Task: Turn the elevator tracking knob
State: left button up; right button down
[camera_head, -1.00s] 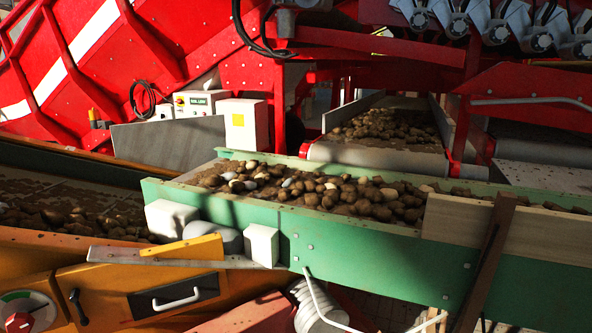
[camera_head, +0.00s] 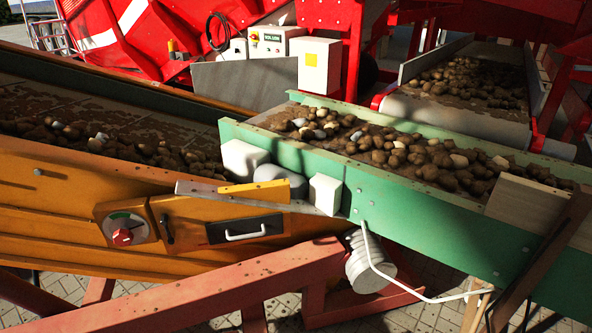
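A red knob (camera_head: 122,237) sits on a round dial with a green arc, on a panel (camera_head: 143,238) on the side of the orange conveyor (camera_head: 60,200), at the lower left. I take it to be the elevator tracking knob; no label is readable. A black lever (camera_head: 166,229) and a dark plate with a white handle (camera_head: 246,235) are to its right. Neither of my grippers shows in the head view, and nothing touches the knob.
A green conveyor (camera_head: 400,205) with potatoes reaches over the orange one from the right. A red beam (camera_head: 180,298) crosses the foreground below the knob. A bent white rod (camera_head: 400,289) hangs at lower right. White control boxes (camera_head: 315,66) stand at the back.

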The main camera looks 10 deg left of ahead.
aim_at(123, 237)
jog(key=u, duration=1.6)
